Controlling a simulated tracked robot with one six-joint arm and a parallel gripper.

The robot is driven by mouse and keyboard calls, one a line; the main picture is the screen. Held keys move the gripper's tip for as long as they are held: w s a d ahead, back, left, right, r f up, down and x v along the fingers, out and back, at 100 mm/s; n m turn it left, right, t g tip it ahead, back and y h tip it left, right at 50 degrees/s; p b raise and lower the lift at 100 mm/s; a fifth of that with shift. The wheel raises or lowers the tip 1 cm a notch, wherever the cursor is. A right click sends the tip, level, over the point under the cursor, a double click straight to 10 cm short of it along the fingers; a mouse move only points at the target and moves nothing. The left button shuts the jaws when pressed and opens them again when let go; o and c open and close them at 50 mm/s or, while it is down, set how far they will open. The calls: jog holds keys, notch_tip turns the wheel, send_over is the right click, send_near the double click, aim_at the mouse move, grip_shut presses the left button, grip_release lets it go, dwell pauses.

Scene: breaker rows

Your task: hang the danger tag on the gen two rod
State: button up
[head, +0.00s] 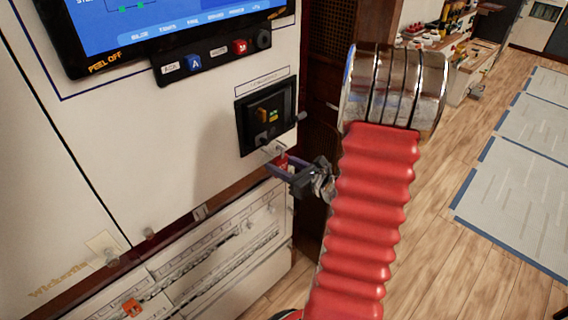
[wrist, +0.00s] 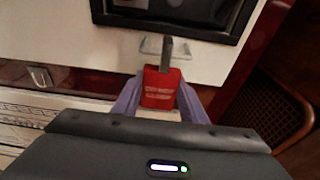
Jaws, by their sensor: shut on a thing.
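The danger tag (wrist: 160,92) is red with white lettering and sits upright between my gripper's purple fingers in the wrist view. It also shows as a small red patch in the head view (head: 282,161). My gripper (head: 280,170) is shut on the tag, close to the white cabinet front. A short grey rod (wrist: 167,52) on a pale bracket sticks out below the black panel. Its end overlaps the tag's top edge in the wrist view. I cannot tell whether it passes through the tag. No label naming the rod is readable.
A black switch panel (head: 266,114) with a handle at its right is just above the rod. A blue screen (head: 170,25) is higher up. A red ribbed arm cover (head: 372,215) of mine hides part of the head view. Open wooden floor (head: 450,240) lies to the right.

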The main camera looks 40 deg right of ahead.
jog(key=shift+f, duration=0.2)
jog(key=o, duration=1.1)
jog(key=shift+s, duration=0.15)
jog(key=v, duration=1.3)
jog(key=shift+s, duration=0.3)
jog(key=shift+a, duration=0.1)
